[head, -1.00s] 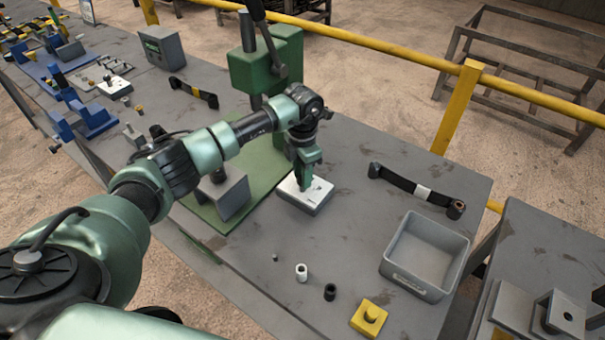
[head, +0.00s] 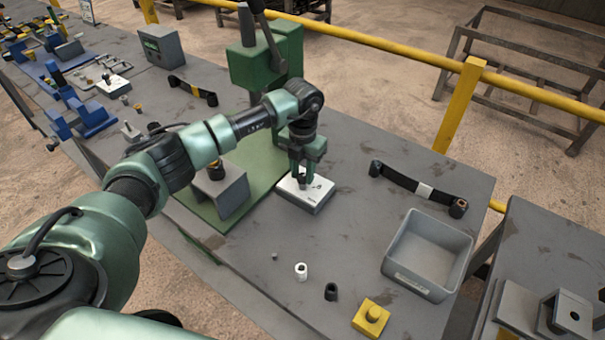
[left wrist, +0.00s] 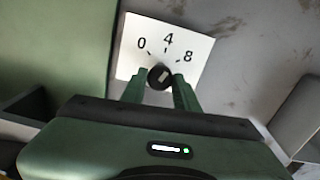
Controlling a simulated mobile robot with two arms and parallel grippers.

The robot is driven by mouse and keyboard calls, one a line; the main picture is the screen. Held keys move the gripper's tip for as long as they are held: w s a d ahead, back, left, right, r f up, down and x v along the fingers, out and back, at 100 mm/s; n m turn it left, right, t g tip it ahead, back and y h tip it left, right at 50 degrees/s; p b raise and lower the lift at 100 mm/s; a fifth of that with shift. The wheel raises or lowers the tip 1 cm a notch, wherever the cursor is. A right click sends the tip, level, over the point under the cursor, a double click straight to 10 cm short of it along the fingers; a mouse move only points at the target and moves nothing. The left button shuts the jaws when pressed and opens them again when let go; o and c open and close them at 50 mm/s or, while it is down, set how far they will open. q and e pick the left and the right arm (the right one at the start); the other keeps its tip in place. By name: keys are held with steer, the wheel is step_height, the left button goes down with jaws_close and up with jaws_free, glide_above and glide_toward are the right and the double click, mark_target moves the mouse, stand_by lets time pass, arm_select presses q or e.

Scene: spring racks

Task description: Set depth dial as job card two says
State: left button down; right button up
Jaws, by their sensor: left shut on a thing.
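The depth dial is a white box (head: 307,195) beside the green press base. In the left wrist view its white face (left wrist: 190,45) carries the marks 0, 4 and 8 around a black knob (left wrist: 159,77) with a pale pointer bar. The bar slants up and to the right; which mark it points to I cannot tell for sure. My left gripper (head: 300,182) points down over the box, and in the left wrist view its fingers (left wrist: 160,86) are shut on the knob. My right gripper is out of view. No readable job card shows.
A green press (head: 265,65) with a lever stands behind. A grey bin (head: 428,255), a black strap (head: 415,184), a white sleeve (head: 301,271), a black sleeve (head: 331,292) and a yellow block (head: 371,316) lie to the right and front.

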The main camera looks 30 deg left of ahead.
mark_target(303, 176)
arm_select(q)
steer(key=shift+n, duration=1.8)
steer(key=shift+r, duration=0.1)
steer(key=c, duration=1.1)
jaws_free()
steer(key=shift+o, duration=0.2)
steer(key=shift+b, duration=0.3)
step_height(303, 176, up, 6)
steer(key=shift+w+r+b, duration=0.1)
steer(key=shift+r+b, duration=0.15)
steer(key=shift+b, duration=0.75)
steer(key=shift+r, duration=0.6)
